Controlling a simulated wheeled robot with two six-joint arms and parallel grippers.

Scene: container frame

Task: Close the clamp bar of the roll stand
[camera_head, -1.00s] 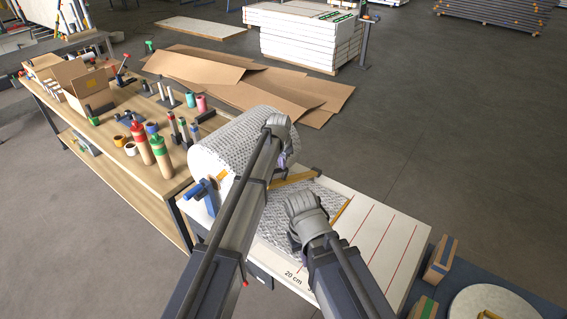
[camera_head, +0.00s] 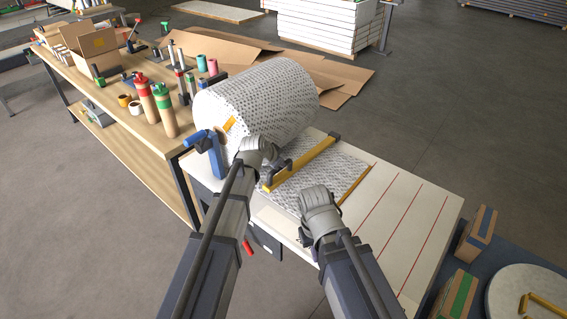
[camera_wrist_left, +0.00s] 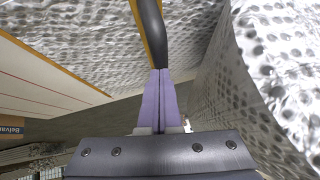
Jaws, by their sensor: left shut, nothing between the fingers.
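The clamp bar (camera_head: 305,161) is a yellow bar across the bubble-wrap sheet in front of the roll (camera_head: 258,98). It has a dark curved handle near its near end and a dark block at its far end. Whether it is fully down I cannot tell. My left gripper (camera_head: 270,157) is beside the handle, its fingers mostly hidden by the wrist. In the left wrist view its purple fingers (camera_wrist_left: 158,100) are shut and empty, tips at or close to the dark handle (camera_wrist_left: 152,32); contact is unclear.
A blue bracket (camera_head: 213,152) stands at the roll's near end. A wooden bench (camera_head: 125,140) with bottles and boxes is at left. The white table (camera_head: 400,215) with red lines is clear to the right. Boxes (camera_head: 480,228) stand at the lower right.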

